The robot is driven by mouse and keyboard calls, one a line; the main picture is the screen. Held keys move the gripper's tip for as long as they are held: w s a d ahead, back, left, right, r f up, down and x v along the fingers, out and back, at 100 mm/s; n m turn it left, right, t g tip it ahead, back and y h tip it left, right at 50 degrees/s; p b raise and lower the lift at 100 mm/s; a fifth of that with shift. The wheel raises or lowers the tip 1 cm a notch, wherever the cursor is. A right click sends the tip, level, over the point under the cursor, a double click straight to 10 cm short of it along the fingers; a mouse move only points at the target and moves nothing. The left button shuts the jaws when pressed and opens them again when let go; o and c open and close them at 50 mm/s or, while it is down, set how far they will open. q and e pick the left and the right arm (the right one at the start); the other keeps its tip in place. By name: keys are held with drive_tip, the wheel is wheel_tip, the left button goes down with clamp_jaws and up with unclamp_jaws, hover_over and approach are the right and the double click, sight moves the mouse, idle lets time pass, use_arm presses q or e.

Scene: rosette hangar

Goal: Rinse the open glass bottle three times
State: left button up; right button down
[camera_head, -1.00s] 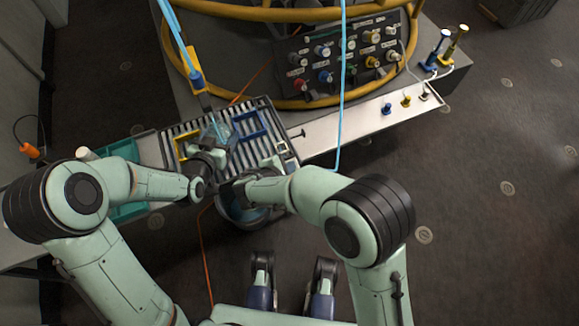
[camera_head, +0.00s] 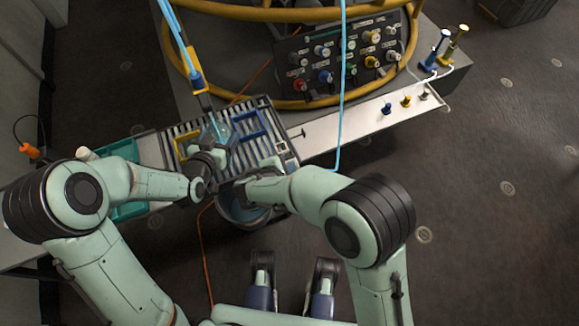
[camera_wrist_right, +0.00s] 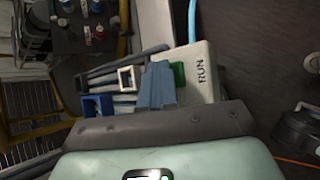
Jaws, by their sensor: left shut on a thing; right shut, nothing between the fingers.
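The clear glass bottle (camera_head: 219,131) is over the slatted rack in the head view. My left gripper (camera_head: 212,150) is shut on it and partly hides it. My right gripper (camera_head: 236,187) is low over the front of the rack, beside the left one. In the right wrist view its fingers (camera_wrist_right: 160,84) are shut and empty, in front of a pale box marked RUN (camera_wrist_right: 199,66) with a green button (camera_wrist_right: 178,74).
The slatted rack (camera_head: 181,131) holds a yellow frame (camera_head: 186,146) and a blue frame (camera_head: 263,122). A bucket with blue inside (camera_head: 238,212) stands below its front edge. A knob panel (camera_head: 327,64) and yellow rail lie behind. A white shelf (camera_head: 345,125) extends right.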

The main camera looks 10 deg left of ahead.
idle(0.6)
drive_tip(key=shift+r, duration=0.9)
drive_tip(key=shift+r, duration=2.5)
wheel_tip(320, 180, up, 6)
